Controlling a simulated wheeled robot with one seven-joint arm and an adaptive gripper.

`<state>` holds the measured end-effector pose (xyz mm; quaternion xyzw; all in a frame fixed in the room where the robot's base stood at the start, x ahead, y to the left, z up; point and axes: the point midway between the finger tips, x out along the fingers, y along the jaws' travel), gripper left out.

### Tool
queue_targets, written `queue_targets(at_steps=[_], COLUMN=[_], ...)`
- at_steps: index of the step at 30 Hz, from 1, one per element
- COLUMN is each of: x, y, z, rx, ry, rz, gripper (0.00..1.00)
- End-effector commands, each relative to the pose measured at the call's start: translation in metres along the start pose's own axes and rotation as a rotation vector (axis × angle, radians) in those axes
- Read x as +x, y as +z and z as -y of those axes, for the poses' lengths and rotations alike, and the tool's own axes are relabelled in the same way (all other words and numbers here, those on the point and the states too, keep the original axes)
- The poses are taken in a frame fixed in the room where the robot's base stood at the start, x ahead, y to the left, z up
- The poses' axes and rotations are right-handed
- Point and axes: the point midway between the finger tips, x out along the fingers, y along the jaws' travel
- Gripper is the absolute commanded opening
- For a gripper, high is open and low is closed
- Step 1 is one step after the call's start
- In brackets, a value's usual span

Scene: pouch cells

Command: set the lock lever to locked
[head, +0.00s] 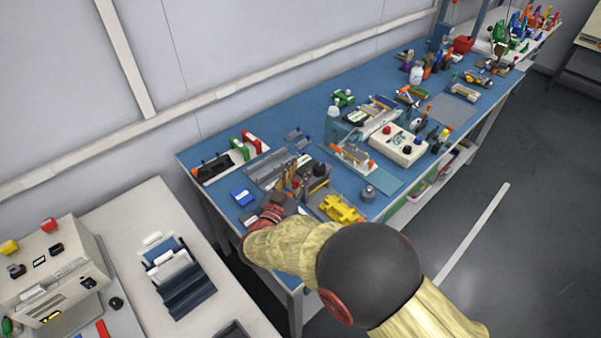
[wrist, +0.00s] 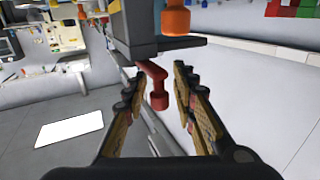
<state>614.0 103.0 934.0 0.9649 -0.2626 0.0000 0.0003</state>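A dark red lever (wrist: 157,85) with a thick knobbed end shows in the wrist view, hanging below a grey block (wrist: 140,45). I take it for the lock lever; I cannot read its setting. My gripper (wrist: 159,76) is open, with one finger on each side of the lever in the picture. Gaps show between the lever and both fingers, and I cannot tell its depth relative to the tips. In the head view my gripper (head: 287,190) is over the near left part of the blue bench (head: 222,151). The lever cannot be made out there.
An orange knob (wrist: 176,21) is above the lever. A yellow fixture (head: 341,208), a blue box (head: 242,196) and a grey knobbed weight (head: 368,193) stand near my gripper. A white control box (head: 398,145) is farther along the bench. Open floor (head: 500,235) lies to the right.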

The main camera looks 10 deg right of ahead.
Motion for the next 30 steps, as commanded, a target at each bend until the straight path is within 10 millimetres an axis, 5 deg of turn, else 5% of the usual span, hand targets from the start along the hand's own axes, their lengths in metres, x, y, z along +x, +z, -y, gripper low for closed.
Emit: queue_targets(at_steps=[11, 25, 30], x=[0.0077, 0.0076, 0.0075], y=[-0.0005, -0.0003, -0.0002], z=[0.0001, 0.0000, 0.0001], rx=[0.001, 0.000, 0.000], ry=[-0.001, -0.001, -0.001], rz=[0.000, 0.000, 0.000], gripper=[0.27, 0.01, 0.00])
